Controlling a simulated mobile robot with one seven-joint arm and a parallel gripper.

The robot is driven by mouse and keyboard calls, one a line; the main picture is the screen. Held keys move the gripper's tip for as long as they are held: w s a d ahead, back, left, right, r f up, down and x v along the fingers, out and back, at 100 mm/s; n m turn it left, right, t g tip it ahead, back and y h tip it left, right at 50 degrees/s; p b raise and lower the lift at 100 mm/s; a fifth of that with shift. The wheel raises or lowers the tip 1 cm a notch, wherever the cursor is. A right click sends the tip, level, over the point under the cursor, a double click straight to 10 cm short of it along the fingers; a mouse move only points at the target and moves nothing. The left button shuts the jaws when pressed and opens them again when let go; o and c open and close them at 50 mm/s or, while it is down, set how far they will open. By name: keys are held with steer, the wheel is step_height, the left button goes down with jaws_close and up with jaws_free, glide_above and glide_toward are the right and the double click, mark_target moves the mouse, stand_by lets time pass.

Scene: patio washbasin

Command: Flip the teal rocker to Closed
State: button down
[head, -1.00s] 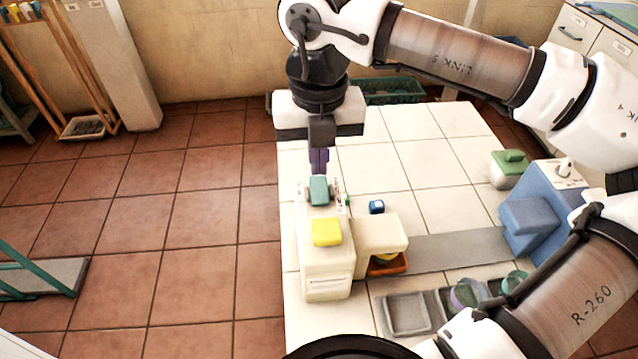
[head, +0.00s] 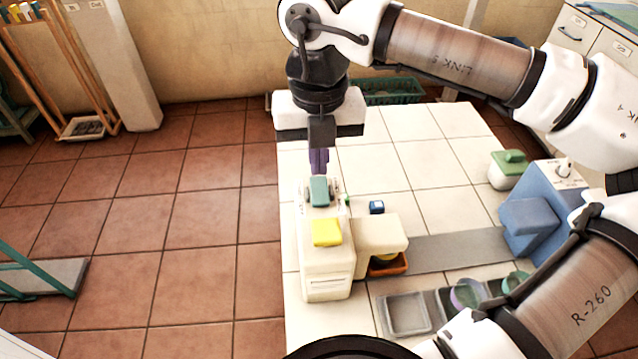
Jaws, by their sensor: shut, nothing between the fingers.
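The teal rocker (head: 319,191) sits on top of the far end of a cream machine (head: 327,276), between two small grey side pieces. Small label marks stand on the machine top beside it, too small to read. Which way the rocker is tipped I cannot tell. My gripper (head: 319,172) points down with its purple fingers together and empty. Its tips are right at the far edge of the rocker in the picture; whether they touch it I cannot tell.
A yellow block (head: 326,232) sits on the same machine, nearer. A grey tray (head: 407,314), a blue machine (head: 533,222) and a green-lidded pot (head: 507,170) stand further right.

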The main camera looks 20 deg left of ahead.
mark_target(319, 184)
steer(key=shift+f+b, duration=1.4)
steer(key=shift+f, duration=0.05)
stand_by(0.9)
steer(key=shift+r, duration=0.1)
steer(key=shift+r+p, duration=2.1)
steer(key=shift+r, duration=1.4)
